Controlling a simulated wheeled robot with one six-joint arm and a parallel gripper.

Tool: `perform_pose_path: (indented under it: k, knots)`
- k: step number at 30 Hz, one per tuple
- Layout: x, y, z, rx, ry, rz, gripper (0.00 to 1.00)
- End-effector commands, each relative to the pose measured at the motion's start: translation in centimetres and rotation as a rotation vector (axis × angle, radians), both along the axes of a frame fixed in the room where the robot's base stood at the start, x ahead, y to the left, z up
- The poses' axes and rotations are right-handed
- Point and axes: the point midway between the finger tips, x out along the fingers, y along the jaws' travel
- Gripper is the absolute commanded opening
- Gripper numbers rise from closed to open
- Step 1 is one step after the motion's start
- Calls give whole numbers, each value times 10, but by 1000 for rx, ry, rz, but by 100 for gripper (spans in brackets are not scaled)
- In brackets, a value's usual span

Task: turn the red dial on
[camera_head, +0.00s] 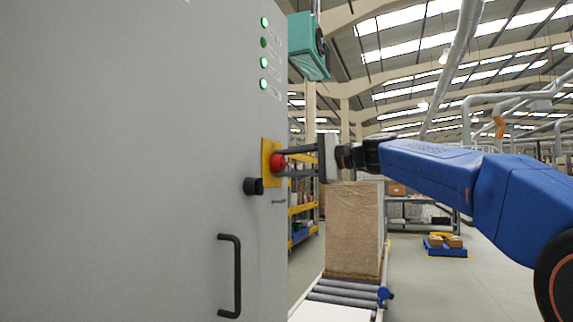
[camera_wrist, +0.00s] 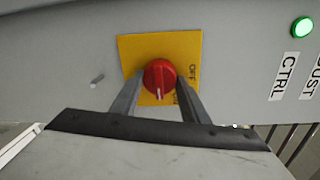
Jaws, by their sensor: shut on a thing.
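The red dial (camera_head: 277,163) sits on a yellow plate (camera_head: 267,160) on the grey cabinet's face. In the wrist view the dial (camera_wrist: 157,74) is near the middle of its yellow plate (camera_wrist: 130,52). Its white mark points toward the bottom of the picture, near the lower of the plate's two labels; OFF reads at its right. My gripper (camera_head: 284,163) reaches in from the right, its two fingers above and below the dial. In the wrist view my gripper (camera_wrist: 159,88) has one finger on each side and is shut on the dial. The fingers partly hide the plate.
The grey cabinet (camera_head: 130,180) fills the left. A black knob (camera_head: 253,186) is just below the dial, and a black handle (camera_head: 230,275) lower down. Several green lamps (camera_head: 264,62) are above. A tall wrapped stack (camera_head: 354,230) stands on a roller conveyor behind my arm.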

Motion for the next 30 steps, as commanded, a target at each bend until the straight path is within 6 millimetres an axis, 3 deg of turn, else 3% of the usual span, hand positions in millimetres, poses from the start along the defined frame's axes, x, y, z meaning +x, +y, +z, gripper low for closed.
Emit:
perform_pose_path:
  k: [16,17,19,30]
  knots:
    - [1,0,-2,6,25,0,18]
    - [1,0,-2,6,25,0,46]
    - [1,0,-2,7,24,0,60]
    - [-1,-4,0,8,23,-1,60]
